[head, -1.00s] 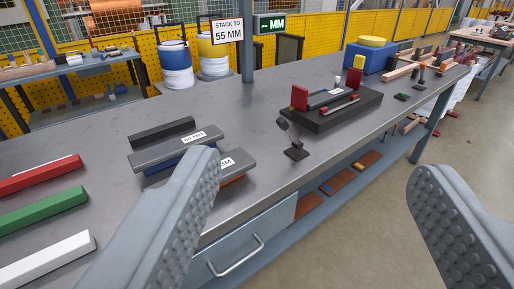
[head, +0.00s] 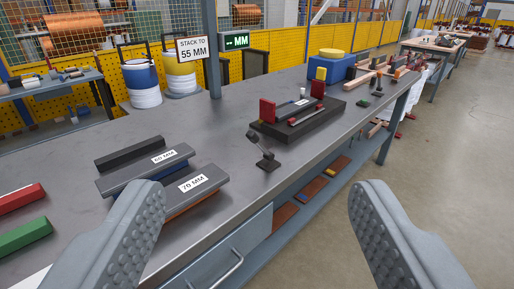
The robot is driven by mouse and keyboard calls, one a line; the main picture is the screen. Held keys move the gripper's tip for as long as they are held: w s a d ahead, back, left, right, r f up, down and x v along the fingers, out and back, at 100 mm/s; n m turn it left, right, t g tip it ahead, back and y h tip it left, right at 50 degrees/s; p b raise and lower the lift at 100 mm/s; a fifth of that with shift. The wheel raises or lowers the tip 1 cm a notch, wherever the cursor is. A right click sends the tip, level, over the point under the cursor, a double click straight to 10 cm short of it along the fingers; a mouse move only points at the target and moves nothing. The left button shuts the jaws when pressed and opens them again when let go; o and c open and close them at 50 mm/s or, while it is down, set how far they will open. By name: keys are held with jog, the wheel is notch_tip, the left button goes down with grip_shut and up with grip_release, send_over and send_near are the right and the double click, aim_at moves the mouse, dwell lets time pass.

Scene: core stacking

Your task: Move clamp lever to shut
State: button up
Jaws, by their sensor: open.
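The clamp lever (head: 263,150) is a small black arm on a black foot. It stands tilted up to the left near the front edge of the grey bench. Just behind it sits the clamp fixture (head: 335,107), a black base with red upright jaws and a bar lying between them. My gripper (head: 260,187) is open and empty, its two grey studded fingers wide apart in the foreground. The lever shows between the fingers, farther off, and neither finger appears to touch it.
Labelled grey-topped blocks (head: 203,181) lie at the left, with red (head: 22,199) and green bars beside them. A post with a "STACK TO 55 MM" sign (head: 193,48) rises behind. A blue box (head: 330,68) stands farther back. The bench around the lever is clear.

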dwell(0.4)
jog(key=c, duration=0.4)
jog(key=shift+w+a+n, duration=0.1)
jog(key=shift+w+n, duration=0.2)
jog(key=shift+w, duration=0.05)
jog(key=c, duration=0.3)
jog(key=w, duration=0.1)
jog(key=w+n+g, duration=0.1)
jog(key=w+f+n, duration=0.1)
jog(key=shift+a, duration=0.35)
grip_shut()
jog(key=n+g+h, duration=0.7)
jog(key=n+g, duration=0.2)
jog(key=n, duration=1.5)
send_near(260, 145)
jog(key=shift+w+d+f, duration=0.15)
jog(key=shift+w+f, duration=0.35)
jog(key=shift+f, duration=0.3)
jog(key=shift+w+d+f, duration=0.1)
jog(key=shift+w+f, duration=0.4)
jog(key=shift+f, duration=0.25)
